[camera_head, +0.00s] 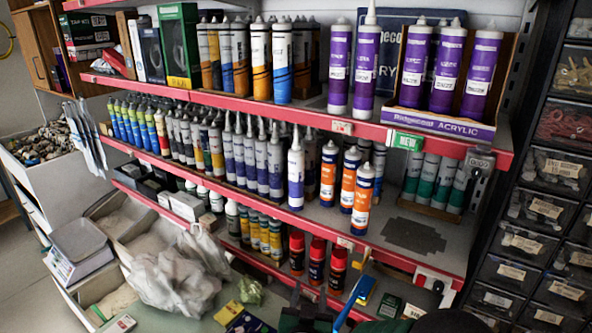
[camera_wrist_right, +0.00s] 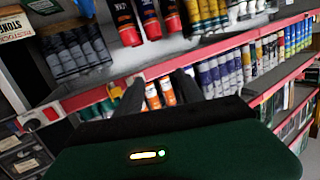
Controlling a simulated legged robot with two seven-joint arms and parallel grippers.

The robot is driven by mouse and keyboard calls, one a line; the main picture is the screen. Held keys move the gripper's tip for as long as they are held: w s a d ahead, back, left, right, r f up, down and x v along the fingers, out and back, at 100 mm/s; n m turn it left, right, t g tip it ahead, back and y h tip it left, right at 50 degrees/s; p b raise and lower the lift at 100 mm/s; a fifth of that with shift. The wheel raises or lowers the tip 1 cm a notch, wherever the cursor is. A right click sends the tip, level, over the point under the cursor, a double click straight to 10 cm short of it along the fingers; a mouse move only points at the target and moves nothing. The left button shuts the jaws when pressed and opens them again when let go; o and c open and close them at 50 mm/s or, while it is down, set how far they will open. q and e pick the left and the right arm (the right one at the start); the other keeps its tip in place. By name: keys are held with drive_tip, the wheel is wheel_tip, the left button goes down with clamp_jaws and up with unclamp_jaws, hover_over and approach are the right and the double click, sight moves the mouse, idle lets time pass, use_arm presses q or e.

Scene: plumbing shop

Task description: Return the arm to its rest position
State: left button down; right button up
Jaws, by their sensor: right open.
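My right gripper (camera_head: 340,292) shows only in part at the bottom of the head view, in front of the lower shelf. In the right wrist view its two dark fingers (camera_wrist_right: 158,86) stand apart with nothing between them, beyond the dark green gripper body (camera_wrist_right: 190,155). The fingers point toward the shelves. Orange and white tubes (camera_wrist_right: 160,95) show behind the fingers, and no contact is visible. My left gripper is in neither view.
Red-edged shelves (camera_head: 340,127) hold rows of tubes, purple ones (camera_head: 367,60) at the top. Black parts drawers (camera_head: 545,205) stand at the right. A plastic bag (camera_head: 175,275) and a scale (camera_head: 78,245) are lower left. Red-capped cans (camera_head: 317,262) stand near the gripper.

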drive_tip(key=s+d+f+n+g, duration=0.1)
drive_tip(key=s+d+f+g, duration=0.2)
drive_tip(key=s, duration=0.5)
drive_tip(key=s+d+f+g+y, duration=0.1)
drive_tip(key=s+d+f+g, duration=0.2)
drive_tip(key=s+d+g, duration=0.2)
drive_tip(key=s+d+f+n+g+y, duration=0.1)
drive_tip(key=s+d+f+g, duration=0.2)
drive_tip(key=s+d+g, duration=0.2)
drive_tip(key=s+d, duration=0.3)
drive_tip(key=s, duration=0.4)
drive_tip(key=shift+f+n, duration=0.2)
drive_tip(key=shift+n, duration=0.1)
drive_tip(key=shift+w, duration=0.1)
drive_tip(key=shift+c, duration=0.5)
